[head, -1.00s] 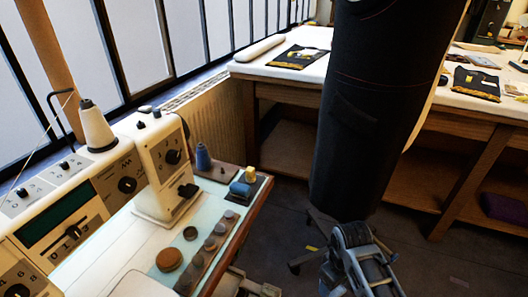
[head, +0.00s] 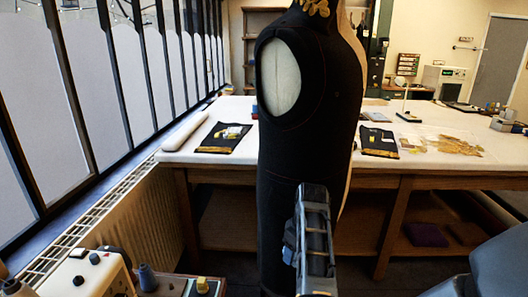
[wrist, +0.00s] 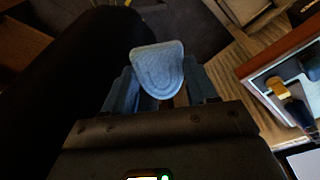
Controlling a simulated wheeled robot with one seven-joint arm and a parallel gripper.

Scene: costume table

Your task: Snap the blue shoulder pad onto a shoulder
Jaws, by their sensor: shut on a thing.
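The blue shoulder pad (wrist: 158,68) is a rounded, ridged piece in the wrist view. My gripper (wrist: 160,88) is shut on it, with a finger at each side. A dark dress form (head: 305,130) stands in the middle of the head view. Its side facing me has a pale oval shoulder opening (head: 283,78), with gold trim above it. The end of my arm (head: 315,240) is in front of the form's lower part, well below the shoulder. The form's far shoulder is hidden.
A long white table (head: 225,112) stands behind the form, with dark gold-edged cloth pieces (head: 380,142) on it. A sewing machine (head: 85,278), a blue spool (head: 147,277) and a small yellow item (head: 202,285) are at lower left. Windows line the left.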

